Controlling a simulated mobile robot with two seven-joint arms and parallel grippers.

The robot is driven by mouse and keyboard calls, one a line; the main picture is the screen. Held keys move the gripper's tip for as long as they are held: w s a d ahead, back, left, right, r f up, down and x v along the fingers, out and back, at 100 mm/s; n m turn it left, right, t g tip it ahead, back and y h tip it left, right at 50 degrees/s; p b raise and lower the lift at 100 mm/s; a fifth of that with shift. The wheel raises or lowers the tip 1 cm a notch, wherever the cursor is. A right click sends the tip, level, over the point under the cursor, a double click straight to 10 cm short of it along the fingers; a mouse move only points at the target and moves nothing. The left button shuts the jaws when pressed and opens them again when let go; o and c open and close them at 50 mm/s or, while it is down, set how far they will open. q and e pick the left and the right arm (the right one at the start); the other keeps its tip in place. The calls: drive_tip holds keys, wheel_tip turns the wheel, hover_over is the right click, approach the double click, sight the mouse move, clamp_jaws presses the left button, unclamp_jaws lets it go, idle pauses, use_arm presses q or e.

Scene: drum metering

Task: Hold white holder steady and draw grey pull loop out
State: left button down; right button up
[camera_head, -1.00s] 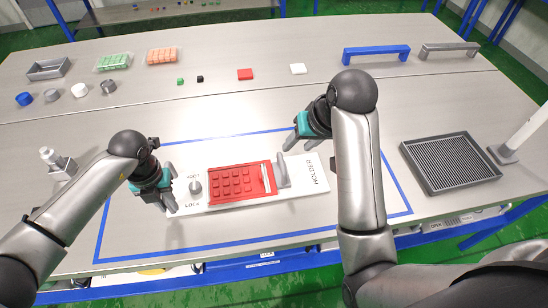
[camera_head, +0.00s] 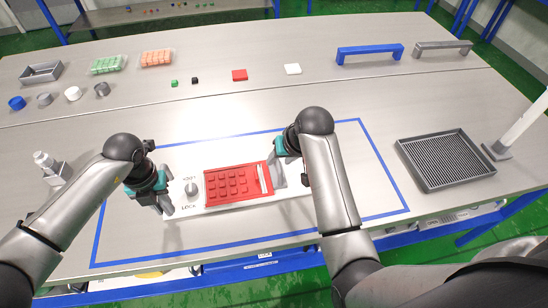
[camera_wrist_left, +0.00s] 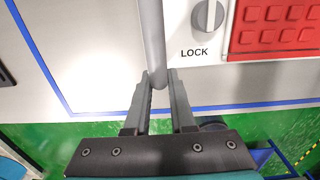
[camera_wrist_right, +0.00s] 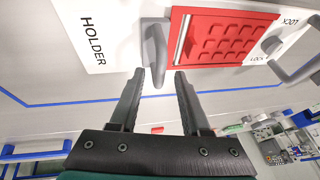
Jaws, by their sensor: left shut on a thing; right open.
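The white holder (camera_head: 292,191) lies flat inside a blue outline, with a red studded block (camera_head: 236,184) and a grey lock knob (camera_head: 191,189) on it. My left gripper (camera_head: 165,204) is at the holder's left end, shut on a grey bar handle (camera_wrist_left: 152,40) beside the knob. The grey pull loop (camera_head: 279,177) stands at the red block's right end and also shows in the right wrist view (camera_wrist_right: 157,50). My right gripper (camera_wrist_right: 157,78) is open, its fingertips on either side of the loop's near end. Its arm covers part of the holder's right end.
A grey slotted tray (camera_head: 447,160) stands to the right. Blue (camera_head: 370,54) and grey (camera_head: 444,47) bar handles, small blocks and round caps lie farther back.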

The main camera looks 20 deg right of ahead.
drive_tip(key=shift+c, duration=0.3)
clamp_jaws()
idle(1.1)
